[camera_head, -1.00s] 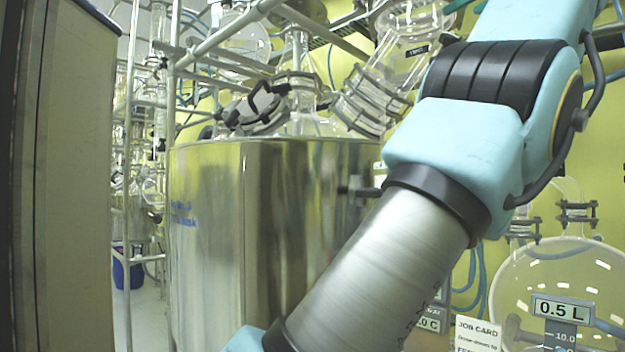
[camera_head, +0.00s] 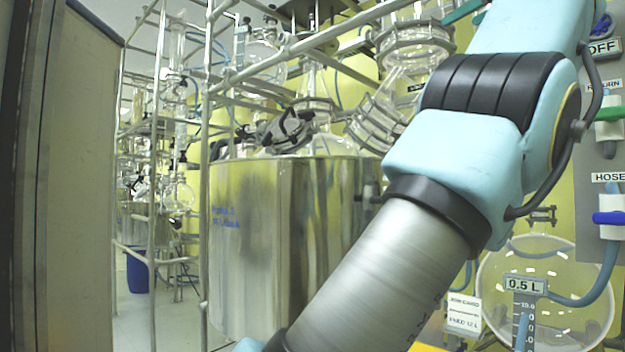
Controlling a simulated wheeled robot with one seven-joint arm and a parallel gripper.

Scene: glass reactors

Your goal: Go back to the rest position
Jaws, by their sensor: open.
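My arm crosses the right half of the head view, from the upper right down to the bottom middle. Its end runs out of the picture at the bottom, so my gripper is not in view. The arm hides part of the large shiny metal vessel (camera_head: 270,240) and the wall behind it. No object of the task shows in a grip.
A metal tube frame (camera_head: 205,190) with glassware stands left of the vessel. A round glass flask (camera_head: 575,290) with a 0.5 L label (camera_head: 525,286) is at lower right. A panel with hose valves (camera_head: 608,215) is at the right edge. A blue container (camera_head: 138,271) stands on the floor (camera_head: 135,325).

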